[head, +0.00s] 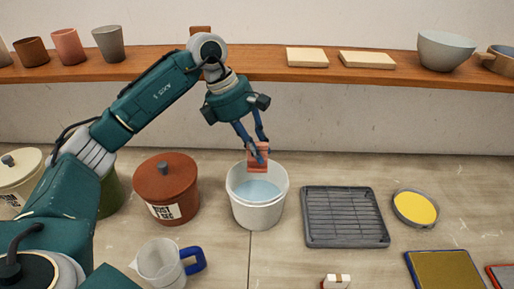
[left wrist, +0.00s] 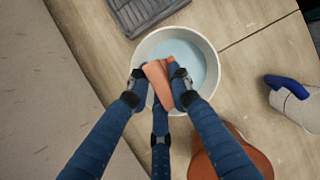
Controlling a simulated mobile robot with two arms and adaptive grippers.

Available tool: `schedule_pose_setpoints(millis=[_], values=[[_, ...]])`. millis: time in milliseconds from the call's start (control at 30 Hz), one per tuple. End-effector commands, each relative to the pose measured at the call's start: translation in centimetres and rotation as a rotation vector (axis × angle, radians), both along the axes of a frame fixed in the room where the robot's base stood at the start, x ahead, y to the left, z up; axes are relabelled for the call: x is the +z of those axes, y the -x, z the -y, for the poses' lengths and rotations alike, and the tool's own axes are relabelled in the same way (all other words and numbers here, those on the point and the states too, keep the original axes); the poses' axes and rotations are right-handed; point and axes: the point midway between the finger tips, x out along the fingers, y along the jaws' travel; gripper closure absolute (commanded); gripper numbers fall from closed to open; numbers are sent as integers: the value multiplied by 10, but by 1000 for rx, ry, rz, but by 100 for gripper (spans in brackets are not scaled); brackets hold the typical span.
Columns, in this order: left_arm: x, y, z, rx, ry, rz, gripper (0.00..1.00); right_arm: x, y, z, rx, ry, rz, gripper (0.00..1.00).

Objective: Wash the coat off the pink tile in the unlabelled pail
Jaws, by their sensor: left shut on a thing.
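The pink tile (head: 252,163) is upright in my left gripper (head: 257,152), whose fingers are shut on it. In the head view it is over the back rim of the white pail (head: 257,214), which has no label that I can see. Pale blue liquid (head: 257,191) fills part of the pail. In the left wrist view the tile (left wrist: 159,80) is between the blue fingers (left wrist: 160,85), over the pail's mouth (left wrist: 211,49). I cannot tell whether its lower edge touches the liquid. My right gripper is not in view.
A lidded red-brown pot (head: 166,187) with a label stands left of the pail. A grey rack (head: 345,217) is to the right, beside a yellow round dish (head: 415,208). A clear jug with a blue handle (head: 166,262) stands in front. A wooden shelf (head: 265,64) runs behind.

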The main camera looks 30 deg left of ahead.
Motion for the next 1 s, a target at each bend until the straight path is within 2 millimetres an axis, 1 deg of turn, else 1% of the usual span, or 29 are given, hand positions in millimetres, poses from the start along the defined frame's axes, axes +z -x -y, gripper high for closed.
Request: schedule_pose_setpoints(millis=[33,100,433,1000], values=[[-9,0,0,0,-1,0,100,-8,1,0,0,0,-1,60],[-17,0,0,0,-1,0,100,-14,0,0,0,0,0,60],[-50,0,0,0,0,1,100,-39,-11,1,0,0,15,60],[-107,0,0,0,-1,0,100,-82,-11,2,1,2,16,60]])
